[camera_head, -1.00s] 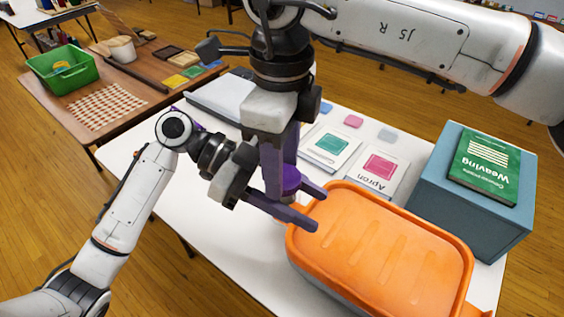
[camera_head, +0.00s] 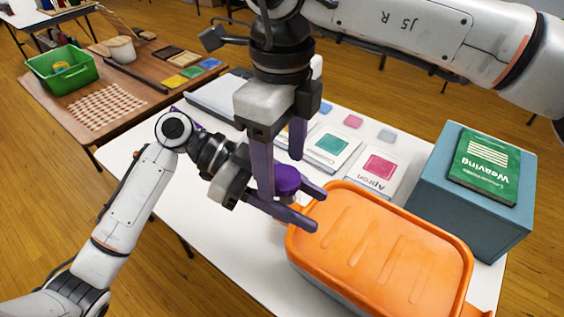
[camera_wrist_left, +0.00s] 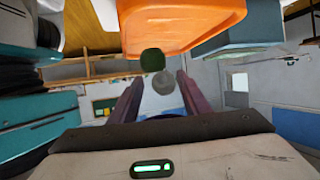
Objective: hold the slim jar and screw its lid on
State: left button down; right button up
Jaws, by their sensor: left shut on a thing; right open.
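A purple lid (camera_head: 287,180) sits at the top of the slim jar, between the fingers of both grippers. The jar's body is almost wholly hidden behind fingers, so I cannot tell how tightly the lid is seated. My left gripper (camera_head: 318,210) comes in from the left, lying roughly level, and is shut on the jar. My right gripper (camera_head: 281,178) points down from above, open, with its fingers apart on either side of the lid. The left wrist view shows the left fingers, but I cannot make out the jar clearly there.
An orange-lidded box (camera_head: 395,250) stands close to the left fingertips. A blue-grey box (camera_head: 470,215) with a green Weaving book (camera_head: 485,168) on it is at the right. Craft packets, one an Apron packet (camera_head: 380,167), lie behind. White table (camera_head: 225,260) is bare at the front left.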

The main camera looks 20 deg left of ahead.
notch_tip(320, 180, up, 4)
jog(key=shift+f, duration=0.2)
jog(key=shift+c, duration=1.2)
notch_tip(320, 180, up, 2)
jog(key=n, duration=0.4)
jog(key=shift+r, duration=0.15)
jog(key=r+n, duration=0.1)
jog(key=n, duration=0.2)
jog(key=shift+r+n, duration=0.2)
jog(key=shift+n, duration=0.1)
jog(key=shift+f, duration=0.1)
jog(key=shift+f, duration=3.9)
